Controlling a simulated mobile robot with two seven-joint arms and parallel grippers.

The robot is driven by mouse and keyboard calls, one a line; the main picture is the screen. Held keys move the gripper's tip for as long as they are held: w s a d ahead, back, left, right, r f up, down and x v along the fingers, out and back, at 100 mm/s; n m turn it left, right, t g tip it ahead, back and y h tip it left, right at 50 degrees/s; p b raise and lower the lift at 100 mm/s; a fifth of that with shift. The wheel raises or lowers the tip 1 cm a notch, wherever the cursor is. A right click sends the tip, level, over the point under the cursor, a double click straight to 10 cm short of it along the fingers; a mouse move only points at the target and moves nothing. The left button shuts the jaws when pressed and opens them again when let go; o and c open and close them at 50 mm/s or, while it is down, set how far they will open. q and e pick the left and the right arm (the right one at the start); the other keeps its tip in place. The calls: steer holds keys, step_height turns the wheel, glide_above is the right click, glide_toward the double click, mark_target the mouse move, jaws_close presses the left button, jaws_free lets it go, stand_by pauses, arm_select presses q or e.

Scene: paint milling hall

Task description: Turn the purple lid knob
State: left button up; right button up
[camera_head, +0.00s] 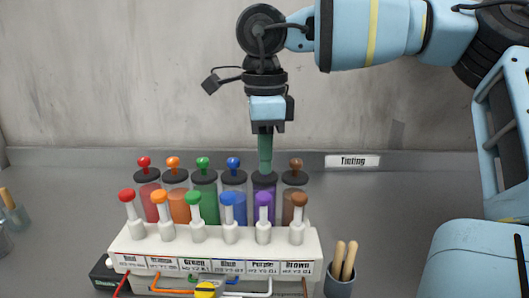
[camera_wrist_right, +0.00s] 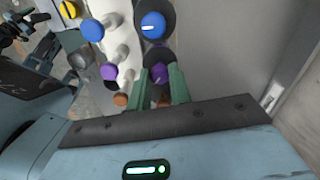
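The purple jar (camera_head: 265,205) stands in the back row with a black lid (camera_head: 265,181). Its purple lid knob (camera_wrist_right: 159,73) shows in the right wrist view between my right gripper's two green fingertips. In the head view those fingers hide the knob. My right gripper (camera_head: 265,165) points straight down over the lid, its fingertips just above the black top. Its fingers also show in the right wrist view (camera_wrist_right: 160,79), one on each side of the knob. I cannot tell if they press on it.
Red (camera_head: 144,162), orange (camera_head: 173,163), green (camera_head: 203,163), blue (camera_head: 233,163) and brown (camera_head: 295,163) lid knobs flank the purple one. In front, a white labelled rack (camera_head: 215,245) holds upright colored-knob plungers, including purple (camera_head: 264,199). A stick cup (camera_head: 340,284) stands right.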

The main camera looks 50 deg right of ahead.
jaws_close()
steer(key=shift+m, duration=0.4)
steer(key=m+b, duration=0.1)
steer(key=m, duration=0.3)
steer(key=shift+m, duration=0.3)
steer(key=shift+m+b, duration=0.35)
steer(key=shift+m, duration=1.85)
steer(key=o, duration=0.8)
jaws_free()
steer(key=shift+o, duration=0.2)
steer(key=shift+r+p, duration=0.3)
steer(key=shift+r, duration=3.65)
